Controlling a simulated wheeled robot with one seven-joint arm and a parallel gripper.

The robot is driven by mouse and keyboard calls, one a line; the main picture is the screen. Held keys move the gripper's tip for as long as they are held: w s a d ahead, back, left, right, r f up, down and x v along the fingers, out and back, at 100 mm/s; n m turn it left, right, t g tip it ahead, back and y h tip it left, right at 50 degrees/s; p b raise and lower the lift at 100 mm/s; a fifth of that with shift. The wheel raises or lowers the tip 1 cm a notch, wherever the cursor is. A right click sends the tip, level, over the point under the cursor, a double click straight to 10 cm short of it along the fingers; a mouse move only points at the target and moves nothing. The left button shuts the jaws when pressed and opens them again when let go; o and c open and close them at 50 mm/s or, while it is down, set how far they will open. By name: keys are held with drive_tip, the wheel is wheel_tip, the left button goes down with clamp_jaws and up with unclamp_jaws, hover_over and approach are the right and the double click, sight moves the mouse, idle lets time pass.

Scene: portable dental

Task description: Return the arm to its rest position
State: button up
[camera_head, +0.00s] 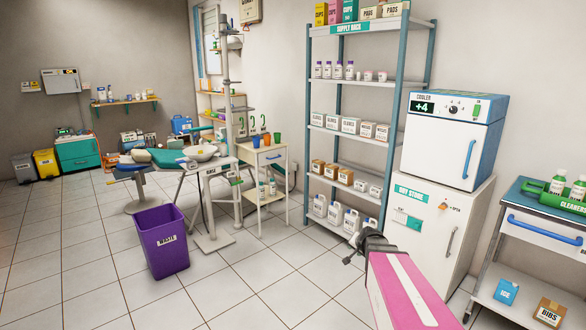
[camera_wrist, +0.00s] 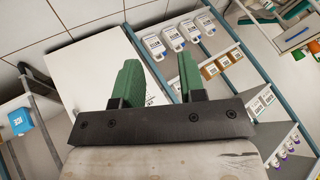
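My arm (camera_head: 405,290), pink and white, reaches up from the bottom right in the head view. Its dark end (camera_head: 370,243) is in front of the lower supply rack and beside the dry store cabinet. In the wrist view my gripper (camera_wrist: 159,68) shows two green fingers standing apart on a dark bar, with nothing between them. The picture is tilted there. The gripper's fingers are not clear in the head view.
The dry store cabinet (camera_head: 424,205) carries the cooler (camera_head: 445,150). The supply rack (camera_head: 335,135) stands behind my arm. A cart (camera_head: 540,232) is at the right. A purple waste bin (camera_head: 163,242) stands left. The tiled floor (camera_head: 260,275) between is clear.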

drive_tip(key=s+a+n+g, duration=0.3)
drive_tip(key=s+a+g, duration=0.1)
drive_tip(key=s, duration=0.6)
drive_tip(key=s+a+n+g+h, duration=0.1)
drive_tip(key=s+a+n+g, duration=0.2)
drive_tip(key=s, duration=0.8)
drive_tip(key=shift+a+f+n+g, duration=0.35)
drive_tip(key=shift+f+n+g, duration=0.1)
drive_tip(key=shift+n+g, duration=0.05)
drive_tip(key=shift+o, duration=0.2)
drive_tip(key=shift+d, duration=0.1)
